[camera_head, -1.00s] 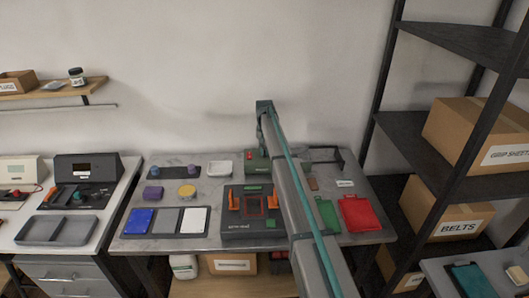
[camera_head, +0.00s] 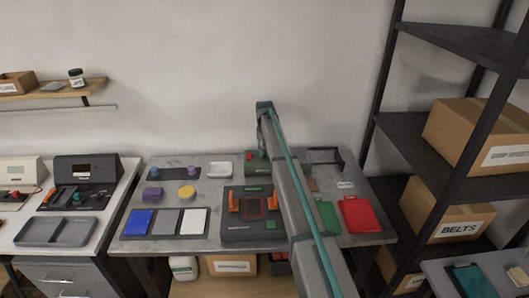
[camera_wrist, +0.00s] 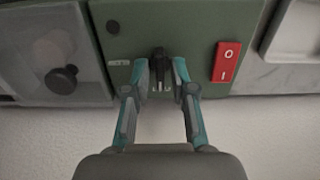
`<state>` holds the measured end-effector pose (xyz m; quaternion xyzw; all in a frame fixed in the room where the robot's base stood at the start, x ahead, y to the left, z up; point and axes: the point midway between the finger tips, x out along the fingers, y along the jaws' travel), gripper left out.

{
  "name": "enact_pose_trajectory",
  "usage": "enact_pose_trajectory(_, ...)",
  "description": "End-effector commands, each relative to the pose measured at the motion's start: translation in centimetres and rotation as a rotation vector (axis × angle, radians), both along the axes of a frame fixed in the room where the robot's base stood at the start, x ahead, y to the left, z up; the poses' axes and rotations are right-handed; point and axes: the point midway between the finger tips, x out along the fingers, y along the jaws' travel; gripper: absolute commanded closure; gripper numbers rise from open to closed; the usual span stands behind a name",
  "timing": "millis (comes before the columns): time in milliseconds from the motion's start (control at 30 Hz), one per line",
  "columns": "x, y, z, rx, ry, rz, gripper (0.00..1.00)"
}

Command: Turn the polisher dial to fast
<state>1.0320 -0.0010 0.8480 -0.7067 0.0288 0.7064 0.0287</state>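The polisher is a green box, seen in the head view (camera_head: 251,168) at the back of the middle table, partly hidden by my arm. In the wrist view the green panel (camera_wrist: 200,25) fills the upper middle. The black dial (camera_wrist: 160,60) is on this panel, with a small pale label (camera_wrist: 118,63) to its left. A red O/I switch (camera_wrist: 227,62) is to its right. My gripper (camera_wrist: 161,72) has its fingertips on either side of the dial, with narrow gaps seeming to show. The dial's setting is not readable. My gripper is hidden in the head view.
A round dark knob (camera_wrist: 62,79) on a grey plate is left of the panel in the wrist view. A white dish (camera_head: 219,169) is left of the polisher. A dark machine with orange clamps (camera_head: 253,228) is in front. A dark shelf rack stands right.

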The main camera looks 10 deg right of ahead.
Motion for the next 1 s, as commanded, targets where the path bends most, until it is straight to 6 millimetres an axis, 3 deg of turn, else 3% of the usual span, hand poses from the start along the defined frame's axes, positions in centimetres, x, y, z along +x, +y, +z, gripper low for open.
enact_pose_trajectory(467,0.0,0.0,0.9,0.0,-0.001,-0.002,0.65)
enact_pose_trajectory(1000,0.1,0.0,10.0,0.0,-0.001,-0.001,0.65)
